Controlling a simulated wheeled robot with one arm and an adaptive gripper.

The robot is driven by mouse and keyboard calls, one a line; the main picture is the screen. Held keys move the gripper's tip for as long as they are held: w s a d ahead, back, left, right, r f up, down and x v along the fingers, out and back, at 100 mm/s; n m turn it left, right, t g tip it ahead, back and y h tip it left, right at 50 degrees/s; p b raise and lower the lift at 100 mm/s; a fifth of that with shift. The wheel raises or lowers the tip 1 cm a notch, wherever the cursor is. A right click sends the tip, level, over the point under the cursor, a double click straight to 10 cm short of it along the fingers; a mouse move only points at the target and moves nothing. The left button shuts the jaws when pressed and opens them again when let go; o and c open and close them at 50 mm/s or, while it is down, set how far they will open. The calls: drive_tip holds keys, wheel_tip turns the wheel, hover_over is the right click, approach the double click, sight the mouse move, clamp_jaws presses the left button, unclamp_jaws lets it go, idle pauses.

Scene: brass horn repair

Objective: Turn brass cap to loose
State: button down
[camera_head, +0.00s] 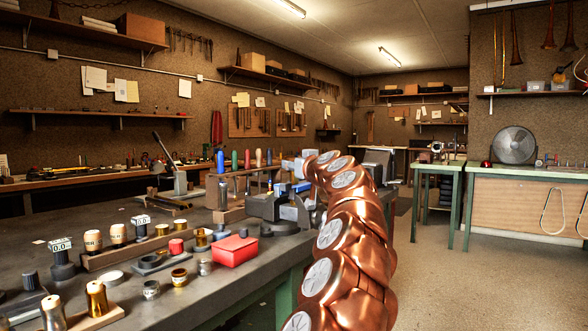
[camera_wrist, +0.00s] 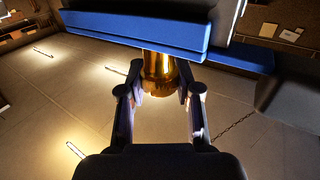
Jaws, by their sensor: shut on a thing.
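The brass cap (camera_wrist: 158,75) shows as a golden cylinder in the wrist view, just by the blue jaw (camera_wrist: 135,30) of a vise. My gripper (camera_wrist: 160,88) has a dark finger on each side of it and is shut on it. The cap's far end is hidden by the blue jaw. In the head view the grey vise (camera_head: 262,206) with its blue jaw pads stands at the right edge of the workbench. My copper arm hides much of the area there, and I cannot make out the held cap in that view.
The dark workbench (camera_head: 110,215) holds a red box (camera_head: 235,250), several brass parts, small gauges and a rack of tools with coloured handles. A fan (camera_head: 514,146) stands on a green-legged table to the right. The floor (camera_head: 450,270) right of my arm is clear.

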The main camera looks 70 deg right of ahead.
drive_tip(key=shift+r+n+t+y+p, duration=0.25)
drive_tip(key=shift+n+t+y+p, duration=0.65)
drive_tip(key=shift+y+p, duration=0.3)
drive_tip(key=shift+p, duration=0.45)
drive_tip(key=n+t+y+p, duration=0.1)
drive_tip(key=y+p, duration=0.1)
drive_tip(key=p, duration=0.2)
drive_tip(key=shift+n, duration=0.4)
drive_tip(key=shift+f+n+t+y+p, duration=0.1)
drive_tip(key=shift+n+t+y+p, duration=0.3)
drive_tip(key=shift+p, duration=0.45)
drive_tip(key=c, duration=0.8)
unclamp_jaws()
drive_tip(key=shift+o, duration=0.2)
drive_tip(key=shift+f, duration=0.1)
drive_tip(key=shift+s, duration=0.1)
